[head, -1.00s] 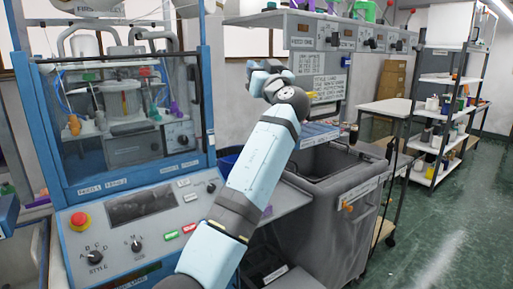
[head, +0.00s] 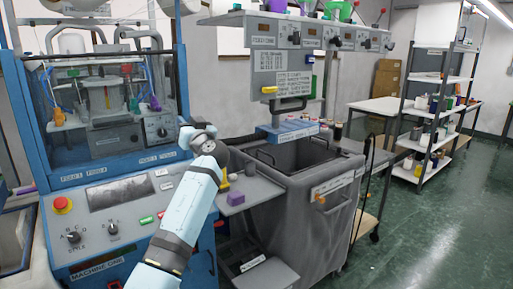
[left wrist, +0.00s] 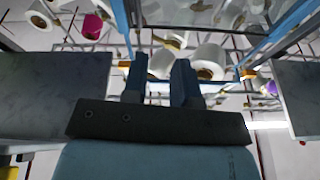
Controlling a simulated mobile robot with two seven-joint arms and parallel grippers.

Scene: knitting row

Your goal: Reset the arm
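My left arm rises from the bottom of the head view, pale blue with dark joints. My left gripper (head: 196,133) is at its top end, in front of the machine's lower right corner, and its fingers are hard to make out there. In the left wrist view its two dark fingers (left wrist: 160,82) stand apart with a gap and nothing held between them. That view looks up at white cones and rails overhead. My right gripper is not in view.
The blue-framed machine (head: 105,105) with its control panel (head: 115,215) stands at the left. A purple block (head: 236,198) lies on a grey shelf near my arm. A grey bin (head: 315,215) stands right of it. Shelves (head: 435,115) stand farther back; green floor (head: 430,240) is open at right.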

